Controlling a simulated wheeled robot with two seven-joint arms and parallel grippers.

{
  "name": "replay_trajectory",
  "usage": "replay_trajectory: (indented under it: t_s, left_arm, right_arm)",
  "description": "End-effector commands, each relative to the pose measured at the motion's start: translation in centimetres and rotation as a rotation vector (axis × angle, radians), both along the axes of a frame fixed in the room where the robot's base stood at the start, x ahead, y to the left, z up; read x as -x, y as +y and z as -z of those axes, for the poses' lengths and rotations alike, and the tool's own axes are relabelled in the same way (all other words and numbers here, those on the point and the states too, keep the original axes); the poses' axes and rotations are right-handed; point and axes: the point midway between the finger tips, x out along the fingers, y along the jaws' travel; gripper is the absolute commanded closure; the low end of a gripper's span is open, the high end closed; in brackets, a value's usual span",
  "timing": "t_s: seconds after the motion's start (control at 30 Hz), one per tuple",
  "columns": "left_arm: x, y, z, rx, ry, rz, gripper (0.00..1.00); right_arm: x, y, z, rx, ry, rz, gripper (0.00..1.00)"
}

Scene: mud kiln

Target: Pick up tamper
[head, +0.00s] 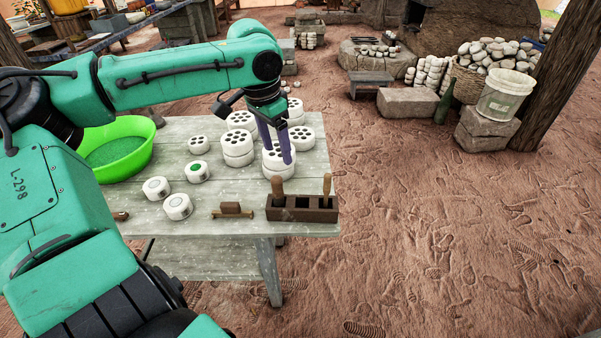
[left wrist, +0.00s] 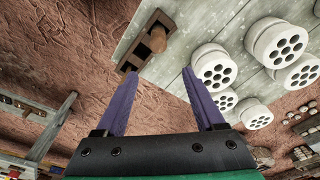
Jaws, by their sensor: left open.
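A dark wooden rack (head: 302,208) stands at the table's near right corner, with two upright wooden-handled tools in it, one at its left end (head: 278,189) and one at its right end (head: 326,186). I cannot tell which is the tamper; their lower ends are hidden in the rack. My left gripper (head: 277,156) has its purple fingers open and empty, pointing down above the white pieces just behind the rack. In the left wrist view, the rack (left wrist: 131,53) and a wooden handle (left wrist: 157,39) lie beyond the open fingers (left wrist: 160,73). My right gripper is out of view.
White round pieces with holes (head: 239,150) stand in stacks close around my left fingers. A small wooden tool (head: 230,209) lies left of the rack. Smaller white discs (head: 177,206) and a green basin (head: 118,150) are further left. Bare ground (head: 430,230) lies right of the table (head: 200,232).

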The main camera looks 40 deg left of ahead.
Motion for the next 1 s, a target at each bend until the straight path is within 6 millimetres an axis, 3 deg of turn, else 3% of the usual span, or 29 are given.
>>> replay_trajectory:
  t_s: [0.1,0.3,0.37,0.47,0.67,0.77,0.97,1.0]
  left_arm:
    - [-0.1,-0.1,2.2,0.002,0.006,0.0,0.29]
    - [-0.7,-0.2,7.5,0.002,0.006,0.001,0.29]
    - [-0.9,-0.2,8.4,0.0,0.005,0.001,0.29]
    - [-1.1,-0.2,9.5,0.0,0.004,0.001,0.29]
    - [-1.5,-0.1,13.3,-0.001,0.006,0.002,0.29]
    - [-1.6,-0.1,14.3,0.0,0.004,0.001,0.29]
    - [-1.7,-0.2,14.3,0.001,0.001,0.002,0.29]
    - [-1.7,-0.2,14.3,0.001,0.001,0.002,0.45]
  right_arm:
    - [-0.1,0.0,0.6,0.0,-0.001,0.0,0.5]
    - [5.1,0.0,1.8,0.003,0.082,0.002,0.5]
    - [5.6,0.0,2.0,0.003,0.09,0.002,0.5]
    - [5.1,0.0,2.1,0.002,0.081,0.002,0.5]
    - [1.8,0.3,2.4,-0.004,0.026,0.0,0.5]
    - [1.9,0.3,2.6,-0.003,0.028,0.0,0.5]
    - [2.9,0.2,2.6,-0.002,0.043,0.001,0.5]
    - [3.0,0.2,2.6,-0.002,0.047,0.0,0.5]
